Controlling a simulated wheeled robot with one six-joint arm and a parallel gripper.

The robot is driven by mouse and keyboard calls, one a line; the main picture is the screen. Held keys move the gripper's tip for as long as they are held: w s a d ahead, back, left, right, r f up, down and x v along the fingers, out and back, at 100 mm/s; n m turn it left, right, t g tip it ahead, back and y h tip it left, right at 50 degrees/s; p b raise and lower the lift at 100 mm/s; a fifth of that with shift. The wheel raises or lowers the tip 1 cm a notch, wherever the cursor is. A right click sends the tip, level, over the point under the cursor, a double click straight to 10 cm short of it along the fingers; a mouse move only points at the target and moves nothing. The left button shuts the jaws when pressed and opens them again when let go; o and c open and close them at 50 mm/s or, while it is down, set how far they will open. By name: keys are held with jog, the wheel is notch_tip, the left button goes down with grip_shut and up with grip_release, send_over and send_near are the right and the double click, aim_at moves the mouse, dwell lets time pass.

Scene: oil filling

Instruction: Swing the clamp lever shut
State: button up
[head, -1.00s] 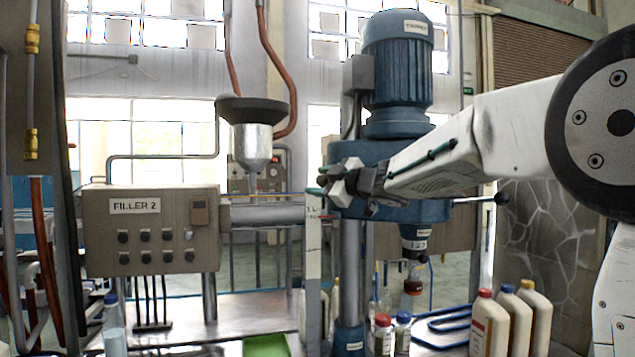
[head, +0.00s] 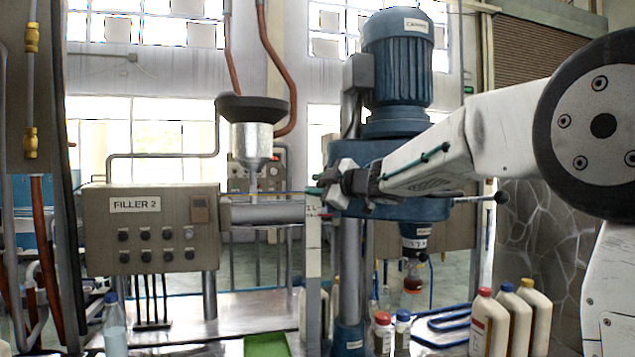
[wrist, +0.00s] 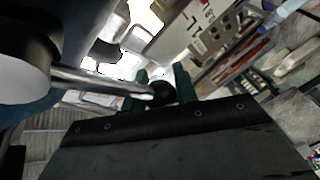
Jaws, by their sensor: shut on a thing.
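The clamp lever is a thin metal rod (wrist: 100,82) with a black ball knob (wrist: 162,94) at its end. In the wrist view it runs from a dark blue body at the left to between the green fingers of my gripper (wrist: 161,88). My gripper is shut on the knob. In the head view my gripper (head: 330,187) is in front of the left side of the blue capping machine (head: 385,150). The held lever cannot be made out there behind the gripper.
Another rod with a black knob (head: 502,197) sticks out at the machine's right. Bottles (head: 383,335) and white jugs (head: 490,322) stand below. The filler control box (head: 150,230) is at the left, with a green tray (head: 266,345) on the bench.

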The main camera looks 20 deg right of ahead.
jog(key=o, duration=0.7)
jog(key=shift+c, duration=0.2)
jog(key=v, duration=0.8)
jog(key=shift+w, duration=0.1)
